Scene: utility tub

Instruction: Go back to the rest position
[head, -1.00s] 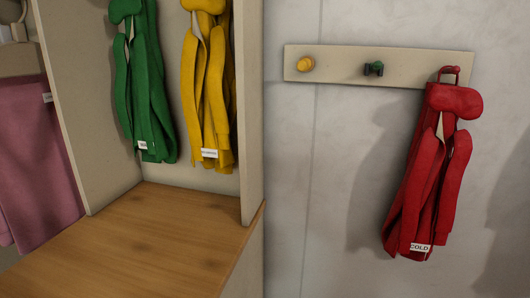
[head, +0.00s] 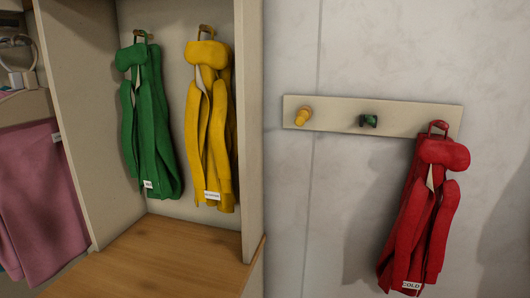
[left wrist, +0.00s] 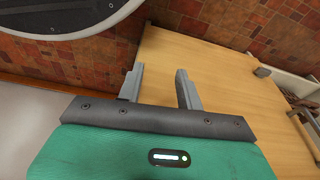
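My left gripper (left wrist: 160,88) shows in the left wrist view with its two grey fingers apart and nothing between them. A light wooden surface (left wrist: 225,75) lies beyond the fingers. Neither gripper shows in the head view, and my right gripper is in no view. In the head view a red jacket-like garment (head: 425,220) with a "COLD" tag hangs from the right end of a wall rail (head: 335,117). A green garment (head: 150,130) and a yellow garment (head: 211,130) hang inside an open cabinet.
The rail also has a yellow peg (head: 303,116) and a green peg (head: 369,121), both bare. The cabinet's wooden bottom (head: 165,262) is clear. A pink cloth (head: 42,200) hangs at the left. A dark round-edged object (left wrist: 60,15) is at the wrist view's top left, before brown tiles.

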